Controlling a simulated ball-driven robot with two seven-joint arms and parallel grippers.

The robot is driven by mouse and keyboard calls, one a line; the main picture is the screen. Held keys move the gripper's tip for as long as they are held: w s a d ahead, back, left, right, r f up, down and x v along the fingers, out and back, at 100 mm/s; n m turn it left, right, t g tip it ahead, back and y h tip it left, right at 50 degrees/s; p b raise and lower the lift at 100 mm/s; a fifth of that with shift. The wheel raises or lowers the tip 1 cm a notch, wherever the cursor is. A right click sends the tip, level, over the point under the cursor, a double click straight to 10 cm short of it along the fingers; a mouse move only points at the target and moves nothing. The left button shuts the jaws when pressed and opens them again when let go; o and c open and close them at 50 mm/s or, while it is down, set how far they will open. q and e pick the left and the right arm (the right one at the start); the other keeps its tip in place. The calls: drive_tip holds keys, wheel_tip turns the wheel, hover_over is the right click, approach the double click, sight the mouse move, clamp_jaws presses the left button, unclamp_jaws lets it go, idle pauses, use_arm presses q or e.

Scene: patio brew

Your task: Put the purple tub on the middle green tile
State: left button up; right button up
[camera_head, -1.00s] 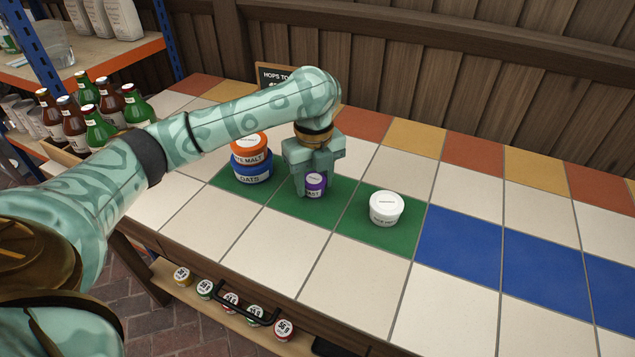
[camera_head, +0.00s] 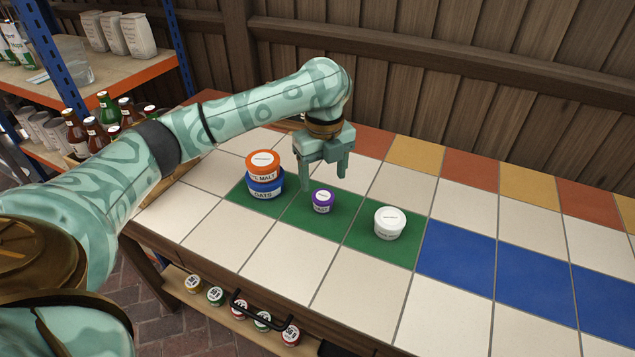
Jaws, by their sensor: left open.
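The small purple tub (camera_head: 322,201) with a white lid label stands upright on the middle green tile (camera_head: 302,221). My left gripper (camera_head: 325,183) is open and empty, with its fingers above and behind the tub, apart from it. On the left green tile (camera_head: 240,196) an orange tub (camera_head: 263,166) sits stacked on a blue tub labelled OATS (camera_head: 264,187). A white tub (camera_head: 390,223) stands on the right green tile (camera_head: 411,249). My right gripper is not in view.
Blue tiles (camera_head: 455,257) to the right and cream tiles (camera_head: 276,255) in front are bare. Bottles (camera_head: 92,131) stand at the left near a shelf. Several small jars (camera_head: 216,296) sit on a low ledge under the table. A wooden fence (camera_head: 440,90) runs behind.

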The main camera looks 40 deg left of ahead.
sight(323, 196)
use_arm(q)
wheel_tip(323, 196, up, 5)
drive_tip(key=p, duration=0.2)
drive_tip(key=shift+r+p, duration=0.2)
drive_tip(key=shift+p, duration=0.15)
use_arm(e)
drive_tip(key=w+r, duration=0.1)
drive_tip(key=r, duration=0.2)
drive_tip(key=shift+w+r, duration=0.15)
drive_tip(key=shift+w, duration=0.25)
